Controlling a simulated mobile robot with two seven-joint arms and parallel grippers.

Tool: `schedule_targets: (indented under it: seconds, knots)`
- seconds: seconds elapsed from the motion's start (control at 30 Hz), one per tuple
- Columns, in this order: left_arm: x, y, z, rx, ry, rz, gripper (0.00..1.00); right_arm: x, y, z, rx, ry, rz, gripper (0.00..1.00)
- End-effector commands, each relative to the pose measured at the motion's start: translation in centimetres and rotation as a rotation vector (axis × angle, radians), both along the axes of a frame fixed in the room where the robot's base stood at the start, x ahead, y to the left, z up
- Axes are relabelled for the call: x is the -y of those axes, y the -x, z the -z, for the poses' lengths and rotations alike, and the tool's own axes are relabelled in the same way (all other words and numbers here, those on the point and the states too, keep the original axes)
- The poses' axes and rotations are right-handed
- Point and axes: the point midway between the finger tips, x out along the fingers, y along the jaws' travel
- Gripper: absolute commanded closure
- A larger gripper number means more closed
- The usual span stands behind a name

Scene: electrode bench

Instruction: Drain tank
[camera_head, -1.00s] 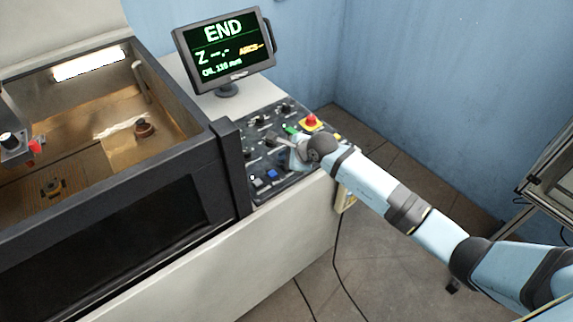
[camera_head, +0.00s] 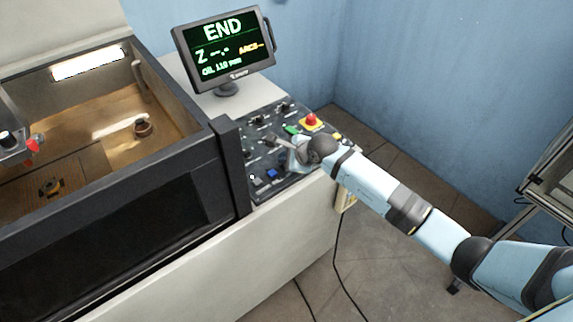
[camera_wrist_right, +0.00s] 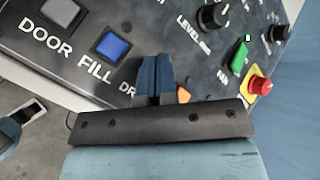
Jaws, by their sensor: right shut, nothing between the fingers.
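The tank (camera_head: 60,235) is the open-topped dark box at left in the head view, with brownish liquid inside (camera_head: 100,125). The control panel (camera_head: 249,129) lies to its right. My right gripper (camera_head: 279,141) is over the panel; in the right wrist view its fingers (camera_wrist_right: 155,68) are shut and empty. They point down at the label beginning "DR", and hide the rest of it and any button there. Contact cannot be made out. The blue FILL button (camera_wrist_right: 113,46) is left of the fingers. The monitor (camera_head: 224,58) reads END and an oil value of about 110 mm.
A red emergency stop (camera_wrist_right: 259,86) on a yellow base and a green button (camera_wrist_right: 239,58) are right of the fingers. A black knob (camera_wrist_right: 212,17) and grey DOOR button (camera_wrist_right: 62,12) are also close. A metal rack (camera_head: 549,180) stands at far right.

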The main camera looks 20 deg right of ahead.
Motion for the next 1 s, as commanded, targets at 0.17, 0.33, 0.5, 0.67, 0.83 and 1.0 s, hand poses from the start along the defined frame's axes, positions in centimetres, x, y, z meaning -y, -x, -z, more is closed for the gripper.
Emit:
schedule_targets:
  seconds: [0.17, 0.33, 0.5, 0.67, 0.83, 1.0]
  knots:
    - [-0.02, 0.01, 0.06, 0.000, 0.000, 0.000, 0.57, 0.00, -0.01, 0.04, 0.000, 0.000, 0.000, 1.00]
    - [-0.03, 0.00, 0.26, 0.000, 0.000, 0.000, 0.57, 0.01, -0.02, 0.24, 0.000, 0.001, -0.001, 1.00]
    - [-0.05, 0.01, 0.45, 0.000, -0.001, -0.001, 0.57, 0.03, -0.01, 0.45, 0.000, 0.001, -0.001, 1.00]
    - [-0.06, 0.01, 0.64, -0.001, -0.001, -0.001, 0.57, 0.03, -0.02, 0.64, 0.000, 0.001, -0.001, 1.00]
    - [-0.06, 0.02, 0.84, -0.001, -0.001, -0.001, 0.57, 0.03, -0.01, 0.87, 0.000, 0.001, 0.000, 1.00]
    - [-0.07, 0.03, 0.87, -0.002, -0.001, -0.001, 0.57, 0.03, -0.01, 0.90, 0.000, 0.001, 0.000, 1.00]
